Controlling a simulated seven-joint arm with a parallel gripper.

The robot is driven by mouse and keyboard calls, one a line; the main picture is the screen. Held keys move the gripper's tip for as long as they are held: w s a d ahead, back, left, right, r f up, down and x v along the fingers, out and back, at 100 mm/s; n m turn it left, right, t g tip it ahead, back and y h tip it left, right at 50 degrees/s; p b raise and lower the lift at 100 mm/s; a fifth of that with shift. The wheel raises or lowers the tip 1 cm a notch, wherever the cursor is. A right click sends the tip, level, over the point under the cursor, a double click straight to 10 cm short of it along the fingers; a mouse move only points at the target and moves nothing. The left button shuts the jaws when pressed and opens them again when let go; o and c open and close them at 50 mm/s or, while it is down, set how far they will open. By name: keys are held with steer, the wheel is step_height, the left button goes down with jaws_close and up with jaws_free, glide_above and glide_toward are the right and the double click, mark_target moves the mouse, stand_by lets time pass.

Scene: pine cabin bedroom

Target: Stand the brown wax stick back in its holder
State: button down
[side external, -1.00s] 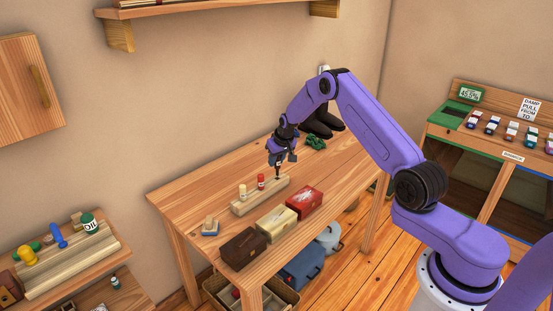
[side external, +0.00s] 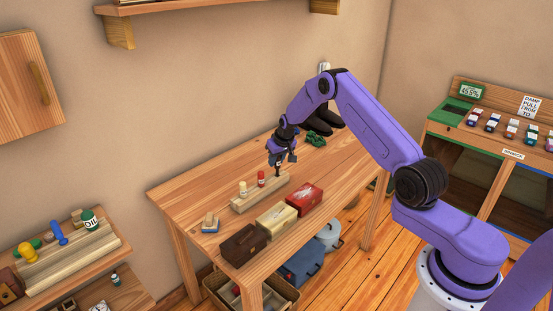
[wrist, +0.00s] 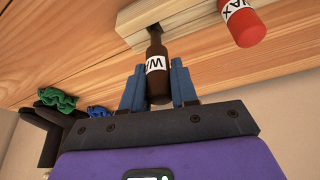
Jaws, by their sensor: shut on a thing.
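The brown wax stick (wrist: 156,62), with a white WAX label, is between the blue fingers of my gripper (wrist: 157,88) in the wrist view. My gripper (side external: 279,165) is shut on it, above the right end of the pale wooden holder (side external: 248,203) in the side view. The stick's narrow far end reaches the holder (wrist: 130,18) in the wrist view; I cannot tell whether it is in a hole. A red wax stick (side external: 261,179) and a cream stick (side external: 242,188) stand upright in the holder. The red one (wrist: 243,24) also shows in the wrist view.
Dark brown (side external: 243,245), cream (side external: 277,221) and red (side external: 305,199) boxes line the table's front side. A green cloth (side external: 316,140) lies behind my gripper.

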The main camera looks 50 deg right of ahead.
steer(key=shift+f, duration=0.45)
steer(key=shift+f, duration=0.15)
steer(key=shift+f, duration=0.4)
steer(key=shift+f, duration=0.45)
stand_by(0.3)
steer(key=c, duration=0.8)
jaws_free()
steer(key=v, duration=1.7)
steer(key=shift+r, duration=0.2)
